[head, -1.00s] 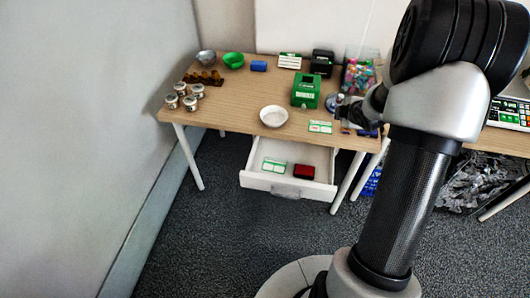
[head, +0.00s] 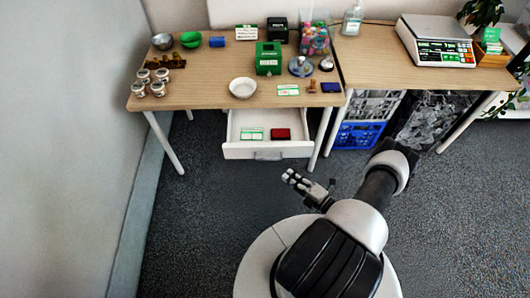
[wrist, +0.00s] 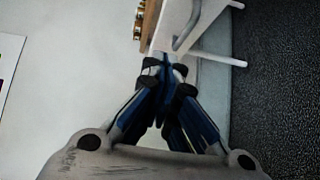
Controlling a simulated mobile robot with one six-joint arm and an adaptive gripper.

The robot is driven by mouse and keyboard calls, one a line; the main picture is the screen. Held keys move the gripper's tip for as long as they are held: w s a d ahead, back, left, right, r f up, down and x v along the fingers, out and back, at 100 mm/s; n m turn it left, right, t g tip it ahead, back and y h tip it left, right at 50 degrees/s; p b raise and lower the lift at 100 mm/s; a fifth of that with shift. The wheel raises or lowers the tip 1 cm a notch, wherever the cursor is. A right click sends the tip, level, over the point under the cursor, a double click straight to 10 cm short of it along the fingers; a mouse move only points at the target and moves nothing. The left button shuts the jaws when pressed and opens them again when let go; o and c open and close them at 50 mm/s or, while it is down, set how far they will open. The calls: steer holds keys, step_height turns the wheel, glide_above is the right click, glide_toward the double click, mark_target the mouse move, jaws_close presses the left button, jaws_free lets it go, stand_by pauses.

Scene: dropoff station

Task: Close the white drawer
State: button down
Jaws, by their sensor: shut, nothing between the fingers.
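The white drawer (head: 240,148) stands pulled out under the left wooden table in the head view. A green-and-white card (head: 252,134) and a dark red block (head: 281,134) lie in it. Its grey handle (head: 268,155) is at the front. My gripper (head: 287,176) is in front of the drawer, low and a little to the right of the handle, apart from it. In the wrist view my gripper (wrist: 165,68) is shut and empty, and the drawer front with its handle (wrist: 187,28) shows beyond the fingertips at the top.
The left table (head: 200,92) bears tins, bowls, a green box and a white bowl (head: 242,88). The right table (head: 380,68) bears a scale (head: 435,42). A blue crate (head: 358,135) stands beneath. Table legs flank the drawer. The carpet in front is clear.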

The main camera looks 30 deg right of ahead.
steer(key=a, duration=0.1)
steer(key=b, duration=0.3)
glide_toward(259, 147)
steer(key=w+a, duration=0.2)
steer(key=w, duration=0.1)
steer(key=shift+w+d+f+t, duration=0.4)
steer(key=shift+w+d, duration=0.1)
